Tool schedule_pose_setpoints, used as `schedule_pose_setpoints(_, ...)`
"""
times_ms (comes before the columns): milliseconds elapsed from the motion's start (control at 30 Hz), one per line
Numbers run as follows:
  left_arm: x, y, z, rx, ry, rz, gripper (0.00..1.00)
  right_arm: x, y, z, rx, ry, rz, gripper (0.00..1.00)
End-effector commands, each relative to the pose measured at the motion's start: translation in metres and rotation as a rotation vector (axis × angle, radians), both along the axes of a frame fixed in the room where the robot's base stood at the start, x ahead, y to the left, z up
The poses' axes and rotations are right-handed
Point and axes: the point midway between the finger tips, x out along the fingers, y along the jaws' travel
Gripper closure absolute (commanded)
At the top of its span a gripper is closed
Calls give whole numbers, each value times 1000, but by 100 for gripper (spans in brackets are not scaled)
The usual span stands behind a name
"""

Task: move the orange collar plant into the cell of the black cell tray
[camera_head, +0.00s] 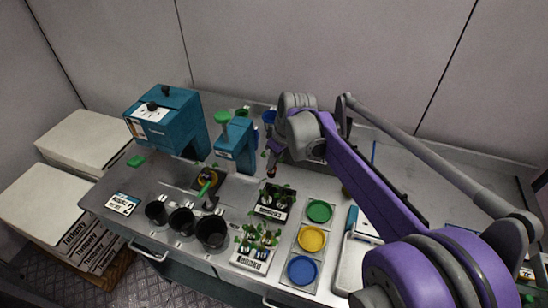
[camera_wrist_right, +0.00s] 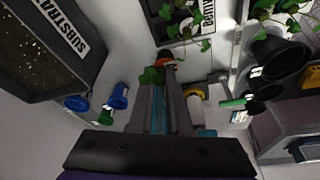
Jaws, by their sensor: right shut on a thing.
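The orange collar plant (camera_wrist_right: 166,63) shows in the right wrist view as a small orange ring with green leaves at the fingertips. My right gripper (camera_wrist_right: 172,88) is shut on it. In the head view my right gripper (camera_head: 273,164) is over the bench, just behind the black cell tray (camera_head: 264,211). The plant is too small there to make out clearly. The black cell tray has a white label and leafy plants in it; its edge also shows at the top of the wrist view (camera_wrist_right: 160,32). Its cells are partly hidden by leaves. My left gripper is not in view.
A second labelled tray (camera_head: 246,263) with plants stands in front. Green (camera_head: 319,211), yellow (camera_head: 311,238) and blue (camera_head: 301,270) round dishes are to the right. Black pots (camera_head: 211,233) and teal machines (camera_head: 176,128) stand left. A substrate bin (camera_wrist_right: 80,45) is in the wrist view.

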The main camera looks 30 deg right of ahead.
Motion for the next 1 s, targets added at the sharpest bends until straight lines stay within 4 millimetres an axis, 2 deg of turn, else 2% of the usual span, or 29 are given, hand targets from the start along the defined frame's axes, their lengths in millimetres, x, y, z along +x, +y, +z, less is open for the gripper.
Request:
schedule_pose_setpoints(33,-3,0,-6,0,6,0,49,-1,0,-8,0,3,0,100)
schedule_pose_setpoints(1000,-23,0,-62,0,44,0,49,-1,0,-84,1,1,0,100)
